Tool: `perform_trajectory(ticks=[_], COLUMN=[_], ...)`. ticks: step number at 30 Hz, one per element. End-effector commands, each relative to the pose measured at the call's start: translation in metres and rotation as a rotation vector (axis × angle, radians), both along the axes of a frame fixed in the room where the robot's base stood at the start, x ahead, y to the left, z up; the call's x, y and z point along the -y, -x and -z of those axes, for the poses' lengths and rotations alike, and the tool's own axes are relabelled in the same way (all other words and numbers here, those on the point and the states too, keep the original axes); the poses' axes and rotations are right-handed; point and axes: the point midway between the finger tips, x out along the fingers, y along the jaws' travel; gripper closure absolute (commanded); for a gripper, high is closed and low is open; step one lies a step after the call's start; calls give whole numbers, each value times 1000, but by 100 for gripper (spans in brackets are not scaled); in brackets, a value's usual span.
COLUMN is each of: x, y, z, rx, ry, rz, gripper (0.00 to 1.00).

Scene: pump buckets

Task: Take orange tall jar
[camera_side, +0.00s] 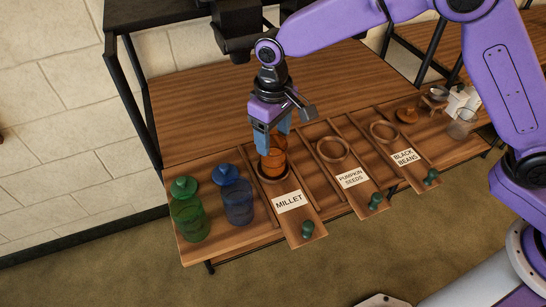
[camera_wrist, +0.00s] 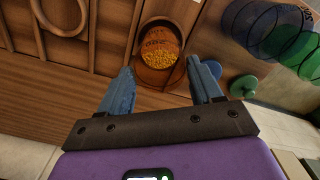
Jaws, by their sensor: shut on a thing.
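The orange tall jar (camera_side: 273,162) is see-through and stands about upright at the wooden ring of the MILLET slot (camera_side: 287,200). My gripper (camera_side: 272,142) points down over it, with its blue fingers shut on the jar's upper part. In the wrist view the jar (camera_wrist: 158,45) shows between the fingers (camera_wrist: 160,68), with yellow grains inside. The fingers hide part of its top in the side view. I cannot tell whether its bottom rests in the ring or is slightly lifted.
A green jar (camera_side: 189,212) and a blue jar (camera_side: 235,197) stand close on the left. Empty rings mark the PUMPKIN SEEDS (camera_side: 332,149) and BLACK BEANS (camera_side: 384,131) slots on the right. Small glassware (camera_side: 462,122) stands at the far right. The wooden top behind is largely clear.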

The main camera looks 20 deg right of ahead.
Motion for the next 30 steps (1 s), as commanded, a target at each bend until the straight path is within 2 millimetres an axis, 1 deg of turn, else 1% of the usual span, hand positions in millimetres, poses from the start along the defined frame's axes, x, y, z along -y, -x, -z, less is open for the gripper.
perform_trajectory(ticks=[30], x=[-1], y=[-1], z=[-52], rx=[2], ry=[-2], rz=[0], gripper=[67])
